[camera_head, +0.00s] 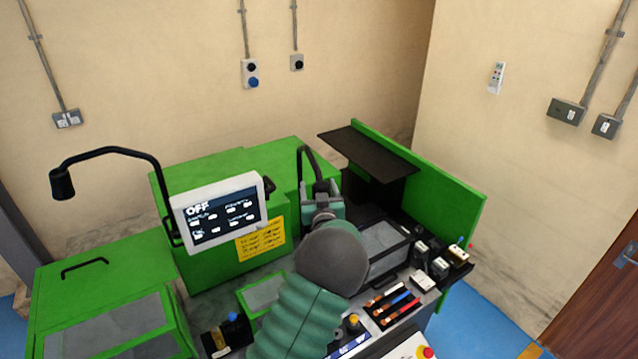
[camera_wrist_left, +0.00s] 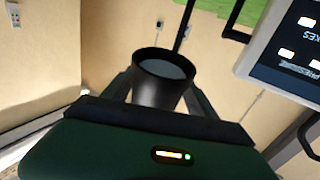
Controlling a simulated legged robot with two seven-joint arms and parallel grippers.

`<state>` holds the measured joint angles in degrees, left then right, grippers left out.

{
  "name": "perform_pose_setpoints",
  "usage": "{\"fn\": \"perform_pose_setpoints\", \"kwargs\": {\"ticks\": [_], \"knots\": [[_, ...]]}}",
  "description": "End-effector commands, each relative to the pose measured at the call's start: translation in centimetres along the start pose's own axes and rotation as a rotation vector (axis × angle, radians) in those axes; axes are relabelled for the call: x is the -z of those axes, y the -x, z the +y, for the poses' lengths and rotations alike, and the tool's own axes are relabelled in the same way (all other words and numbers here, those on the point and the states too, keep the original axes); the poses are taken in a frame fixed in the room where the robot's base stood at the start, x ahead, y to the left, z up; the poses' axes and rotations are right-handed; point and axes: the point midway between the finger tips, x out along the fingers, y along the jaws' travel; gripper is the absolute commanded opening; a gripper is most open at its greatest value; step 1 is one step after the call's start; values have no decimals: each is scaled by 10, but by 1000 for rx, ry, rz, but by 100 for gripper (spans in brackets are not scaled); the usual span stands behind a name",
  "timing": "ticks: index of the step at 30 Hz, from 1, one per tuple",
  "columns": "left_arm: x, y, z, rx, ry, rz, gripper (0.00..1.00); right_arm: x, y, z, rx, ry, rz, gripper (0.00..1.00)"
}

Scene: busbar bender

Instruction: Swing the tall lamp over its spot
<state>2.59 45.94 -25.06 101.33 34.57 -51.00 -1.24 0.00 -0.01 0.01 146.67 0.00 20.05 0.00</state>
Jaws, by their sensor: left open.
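Two black gooseneck lamps stand at the green machine. One lamp (camera_head: 110,153) rises beside the screen at the left, its head hanging free over the left side. The other lamp (camera_head: 313,163) arches behind my left gripper (camera_head: 320,190); its head is at the jaws. In the left wrist view, a black cup-shaped lamp head (camera_wrist_left: 158,92) with a grey lens sits between the spread fingers of my left gripper (camera_wrist_left: 155,88). The jaws are open around it; contact cannot be told. My left arm hides part of the machine. My right gripper is not in view.
A white control screen (camera_head: 218,210) reading OFF stands left of my left gripper. A black shelf (camera_head: 365,150) and a green side panel (camera_head: 430,180) stand at the right. A tool tray (camera_head: 393,305) and small devices crowd the front right.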

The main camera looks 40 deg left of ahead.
Motion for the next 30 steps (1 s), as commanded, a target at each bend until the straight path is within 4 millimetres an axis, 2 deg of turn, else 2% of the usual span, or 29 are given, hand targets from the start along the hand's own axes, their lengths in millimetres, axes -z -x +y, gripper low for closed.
{"fn": "perform_pose_setpoints", "kwargs": {"ticks": [8,23,30], "knots": [[-1,-1,3,-1,-2,0,66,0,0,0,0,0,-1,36],[0,-2,1,-1,-1,0,0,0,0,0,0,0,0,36],[0,-3,1,1,-1,1,0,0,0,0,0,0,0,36]]}}
